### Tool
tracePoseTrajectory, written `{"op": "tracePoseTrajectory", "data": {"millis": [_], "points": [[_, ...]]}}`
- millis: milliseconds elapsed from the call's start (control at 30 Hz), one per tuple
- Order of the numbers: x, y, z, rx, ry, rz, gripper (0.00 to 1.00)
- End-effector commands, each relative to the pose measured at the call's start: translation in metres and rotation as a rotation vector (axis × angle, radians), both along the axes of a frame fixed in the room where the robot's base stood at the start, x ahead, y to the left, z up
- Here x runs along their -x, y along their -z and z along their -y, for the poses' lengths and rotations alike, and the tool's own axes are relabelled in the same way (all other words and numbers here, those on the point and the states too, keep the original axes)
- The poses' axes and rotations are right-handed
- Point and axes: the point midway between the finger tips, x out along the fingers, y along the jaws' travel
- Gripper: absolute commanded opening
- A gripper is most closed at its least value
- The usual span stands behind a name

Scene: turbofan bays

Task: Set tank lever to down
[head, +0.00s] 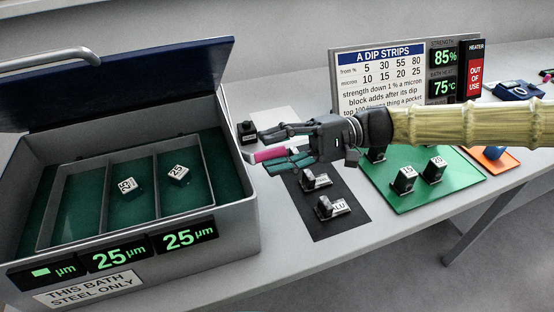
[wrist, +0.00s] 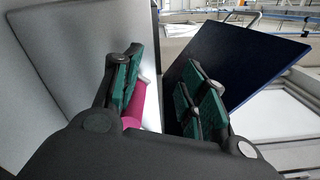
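The steel tank (head: 235,232) stands at the left with its dark blue lid (head: 120,82) raised. A magenta bar (head: 270,154), apparently the tank lever's grip, is just right of the tank's right wall, roughly level. My gripper (head: 280,147) points left at the tank, with its teal-padded fingers above and below the bar. In the wrist view, the magenta bar (wrist: 136,104) lies between the fingers, close to the left one, with a gap to the right one. My gripper is open. The lever's pivot is largely hidden.
Two numbered blocks (head: 179,175) sit in the tank's compartments. A black mat (head: 345,222) with small blocks lies right of the tank, below my gripper. The front table edge is clear.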

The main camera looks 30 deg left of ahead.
Motion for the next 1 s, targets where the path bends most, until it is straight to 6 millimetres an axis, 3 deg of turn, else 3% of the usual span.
{"op": "tracePoseTrajectory", "data": {"millis": [400,1000], "points": [[-0.002,-0.002,0.001,0.0,0.001,0.0,0.41],[-0.027,-0.002,0.021,0.0,0.003,0.0,0.41]]}}
